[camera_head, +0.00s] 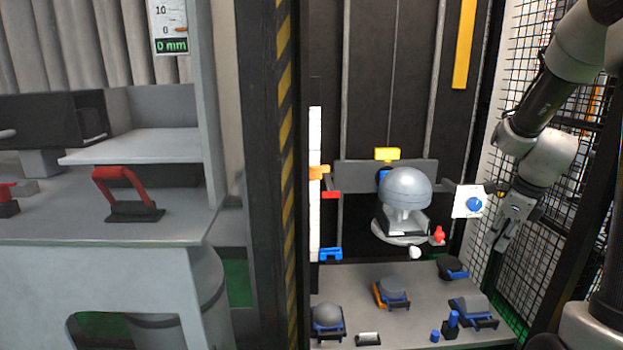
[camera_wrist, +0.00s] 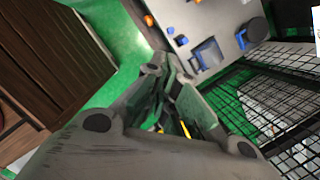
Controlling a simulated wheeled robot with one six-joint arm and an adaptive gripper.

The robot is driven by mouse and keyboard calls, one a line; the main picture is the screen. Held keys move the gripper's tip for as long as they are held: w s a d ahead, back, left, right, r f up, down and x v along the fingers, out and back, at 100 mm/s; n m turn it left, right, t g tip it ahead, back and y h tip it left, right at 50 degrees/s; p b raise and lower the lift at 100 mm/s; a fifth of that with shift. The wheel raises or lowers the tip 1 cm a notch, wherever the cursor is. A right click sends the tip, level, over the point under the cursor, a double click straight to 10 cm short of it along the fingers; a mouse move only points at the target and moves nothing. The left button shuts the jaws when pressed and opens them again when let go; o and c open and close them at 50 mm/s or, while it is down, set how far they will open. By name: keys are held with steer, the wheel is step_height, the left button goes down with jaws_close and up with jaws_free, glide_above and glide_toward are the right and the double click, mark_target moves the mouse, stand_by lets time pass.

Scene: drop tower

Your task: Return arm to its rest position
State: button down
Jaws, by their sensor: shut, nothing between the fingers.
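My arm (camera_head: 545,160) hangs at the right side of the head view, bent downward in front of the white panel and wire mesh. My gripper (camera_head: 500,238) points down, right of the drop tower. Its fingers are shut and empty. In the wrist view my gripper (camera_wrist: 168,75) points toward the green floor and the edge of the grey table. A grey dome-shaped headform (camera_head: 405,188) sits upright on a carrier in the tower, apart from my gripper.
The grey table (camera_head: 400,335) below holds several blue-trimmed fixtures. A white panel with a blue knob (camera_head: 474,203) stands left of my gripper. Wire mesh (camera_head: 540,250) is close behind and right of it. A striped post (camera_head: 285,150) and a bench with a red-handled clamp (camera_head: 120,190) are left.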

steer(key=s+a+r+n, duration=0.2)
steer(key=s+r+n, duration=0.2)
steer(key=s+n, duration=0.3)
steer(key=s+a+r+n+t+h, duration=0.1)
steer(key=s+a+r+n, duration=0.2)
steer(key=n, duration=0.8)
steer(key=s+a+r+n+t, duration=0.1)
steer(key=s+a+r+n, duration=0.2)
steer(key=s+r+n, duration=0.3)
steer(key=s+n, duration=0.3)
steer(key=s, duration=0.2)
steer(key=shift+r, duration=0.2)
steer(key=shift+s+a, duration=0.15)
steer(key=shift+s, duration=0.05)
